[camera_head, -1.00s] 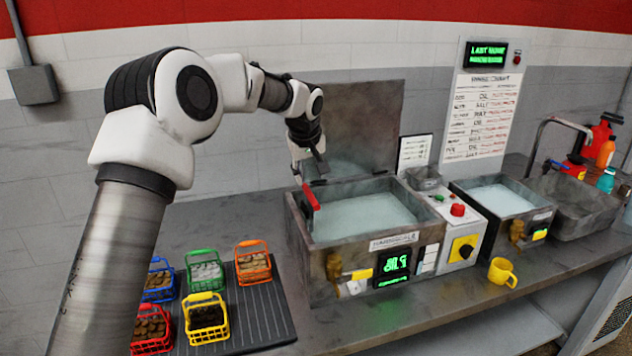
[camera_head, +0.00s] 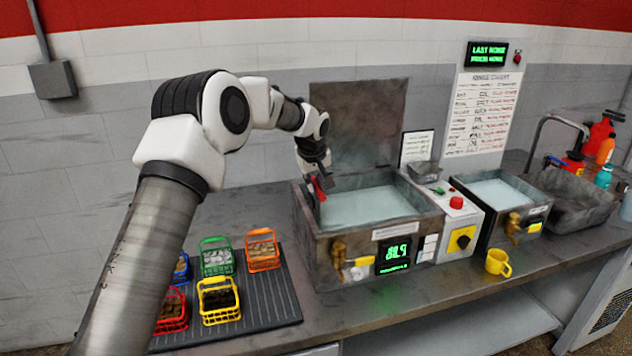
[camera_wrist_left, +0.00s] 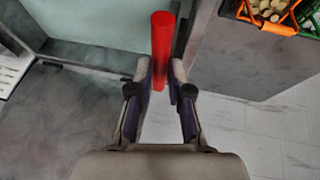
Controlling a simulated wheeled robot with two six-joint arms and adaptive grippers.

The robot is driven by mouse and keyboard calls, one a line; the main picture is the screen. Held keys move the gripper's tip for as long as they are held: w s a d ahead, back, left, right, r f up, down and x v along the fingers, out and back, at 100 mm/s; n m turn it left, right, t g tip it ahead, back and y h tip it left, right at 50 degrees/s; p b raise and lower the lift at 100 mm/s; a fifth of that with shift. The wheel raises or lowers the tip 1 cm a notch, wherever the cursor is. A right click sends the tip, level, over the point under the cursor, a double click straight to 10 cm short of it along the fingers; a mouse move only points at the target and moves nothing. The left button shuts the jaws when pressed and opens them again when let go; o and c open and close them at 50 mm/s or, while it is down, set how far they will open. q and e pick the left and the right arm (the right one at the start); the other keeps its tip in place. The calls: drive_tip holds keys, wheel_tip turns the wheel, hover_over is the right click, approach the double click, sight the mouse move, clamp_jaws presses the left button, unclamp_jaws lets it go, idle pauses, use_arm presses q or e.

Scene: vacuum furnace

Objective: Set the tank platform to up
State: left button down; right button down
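The tank (camera_head: 345,262) is a grey metal box of pale liquid on the bench, with its lid raised behind it. A red handle (camera_head: 318,189) slants up at its left rim; I take it as the platform lever. My left gripper (camera_head: 320,172) is at this handle, pointing down. In the left wrist view the red handle (camera_wrist_left: 162,40) runs between the fingertips of the left gripper (camera_wrist_left: 161,75), which sit close against both its sides. The platform inside the tank cannot be made out. My right gripper is not in view.
Small coloured baskets (camera_head: 219,300) stand on a black ribbed mat (camera_head: 270,305) left of the tank. A control box (camera_head: 462,225) with a red button, a second tank (camera_head: 495,215), a yellow mug (camera_head: 497,262) and a sink (camera_head: 575,205) are to the right.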

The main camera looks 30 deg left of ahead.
use_arm(q)
wheel_tip(320, 180, up, 11)
drive_tip(key=p, duration=0.7)
drive_tip(key=shift+w, duration=0.15)
drive_tip(key=shift+a, duration=0.1)
drive_tip(key=c, duration=1.1)
unclamp_jaws()
drive_tip(key=v, duration=1.1)
drive_tip(key=shift+r, duration=0.15)
